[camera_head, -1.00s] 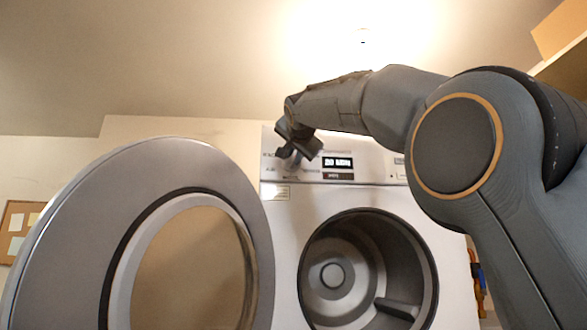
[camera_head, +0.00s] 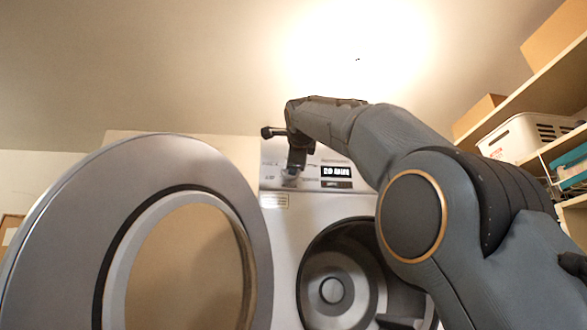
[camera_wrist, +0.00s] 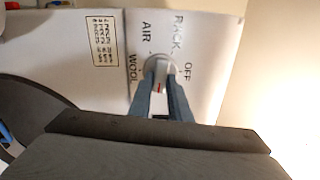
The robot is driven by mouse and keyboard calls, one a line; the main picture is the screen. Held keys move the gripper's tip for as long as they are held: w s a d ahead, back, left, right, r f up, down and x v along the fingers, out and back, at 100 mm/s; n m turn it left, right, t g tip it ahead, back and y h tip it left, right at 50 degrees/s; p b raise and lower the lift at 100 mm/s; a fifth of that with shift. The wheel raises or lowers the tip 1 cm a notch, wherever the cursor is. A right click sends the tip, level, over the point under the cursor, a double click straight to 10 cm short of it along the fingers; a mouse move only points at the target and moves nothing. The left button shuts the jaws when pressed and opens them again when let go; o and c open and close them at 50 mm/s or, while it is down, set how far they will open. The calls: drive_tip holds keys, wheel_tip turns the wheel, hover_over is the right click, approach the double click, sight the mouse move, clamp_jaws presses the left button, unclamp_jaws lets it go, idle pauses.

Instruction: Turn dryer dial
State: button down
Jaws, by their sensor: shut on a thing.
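The dryer (camera_head: 284,240) stands ahead with its control panel at the top.
The dryer's round door (camera_head: 85,235) stands open on the left, and the drum (camera_head: 335,290) is exposed. Shelves (camera_head: 530,85) with boxes and a white basket (camera_head: 520,138) stand at the right. The wall above the dryer is clear.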

drive_tip(key=shift+f+m+b, duration=0.15)
drive_tip(key=shift+m+b, duration=0.25)
drive_tip(key=shift+m, duration=1.9)
drive_tip(key=c, duration=1.6)
unclamp_jaws()
drive_tip(key=shift+c, duration=0.2)
drive_tip(key=s+b, duration=0.4)
drive_tip(key=s, duration=0.3)
drive_tip(key=shift+s, duration=0.35)
drive_tip(key=shift+s+d, duration=0.1)
